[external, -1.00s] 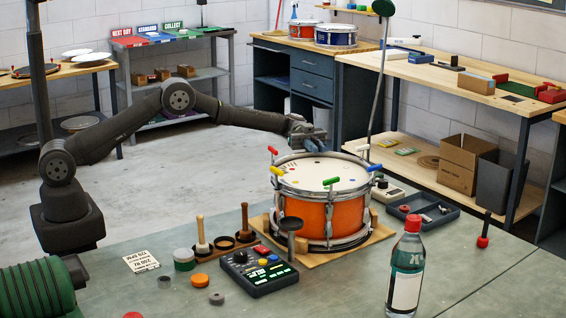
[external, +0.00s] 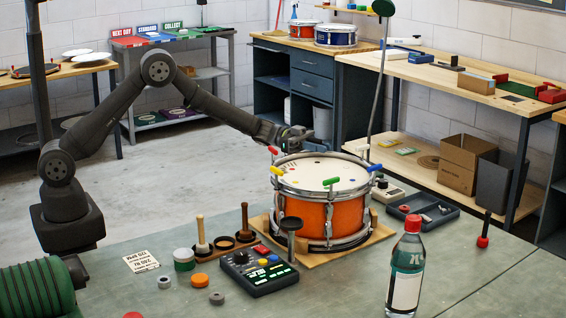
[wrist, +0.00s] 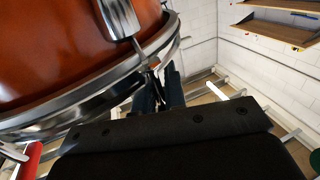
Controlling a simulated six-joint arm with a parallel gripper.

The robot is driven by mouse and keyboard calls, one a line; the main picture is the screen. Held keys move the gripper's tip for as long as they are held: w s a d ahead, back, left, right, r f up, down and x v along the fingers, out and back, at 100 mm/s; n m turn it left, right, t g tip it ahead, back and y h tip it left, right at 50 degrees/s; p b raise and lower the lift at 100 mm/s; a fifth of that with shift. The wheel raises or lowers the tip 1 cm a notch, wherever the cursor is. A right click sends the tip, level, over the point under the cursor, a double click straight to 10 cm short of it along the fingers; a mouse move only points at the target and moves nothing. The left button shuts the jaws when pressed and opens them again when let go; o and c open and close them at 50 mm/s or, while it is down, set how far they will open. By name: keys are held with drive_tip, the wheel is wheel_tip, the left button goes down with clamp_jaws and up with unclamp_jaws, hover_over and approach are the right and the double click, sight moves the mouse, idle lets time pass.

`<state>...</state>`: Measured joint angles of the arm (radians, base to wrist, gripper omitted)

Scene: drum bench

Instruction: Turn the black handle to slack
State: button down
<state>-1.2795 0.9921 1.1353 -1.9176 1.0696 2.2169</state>
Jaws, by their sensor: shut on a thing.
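The orange drum (external: 304,215) stands on a wooden base on the bench, with coloured handles around its top rim. My gripper (external: 296,137) is at the drum's far rim in the external view. In the wrist view my gripper (wrist: 160,92) has its dark fingers close together beside the drum's metal hoop (wrist: 90,92), below a chrome lug (wrist: 118,18). It is shut on the black handle, which is mostly hidden between the fingers. A thin metal rod runs from the lug to the fingers. The handle's angle cannot be made out.
Red (external: 272,150), yellow (external: 277,170), green (external: 331,182) and blue (external: 374,168) handles stick up around the rim. A control box (external: 258,272), a mallet rack (external: 225,243) and a bottle (external: 406,270) stand in front. A tray (external: 422,208) lies to the right.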

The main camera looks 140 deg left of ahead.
drive_tip(key=shift+y, duration=0.3)
drive_tip(key=c, duration=1.5)
unclamp_jaws()
drive_tip(key=shift+c, duration=0.2)
drive_tip(key=v, duration=1.7)
drive_tip(key=shift+s+r, duration=0.2)
drive_tip(key=shift+s, duration=0.05)
drive_tip(key=shift+o, duration=0.3)
drive_tip(key=shift+r, duration=0.1)
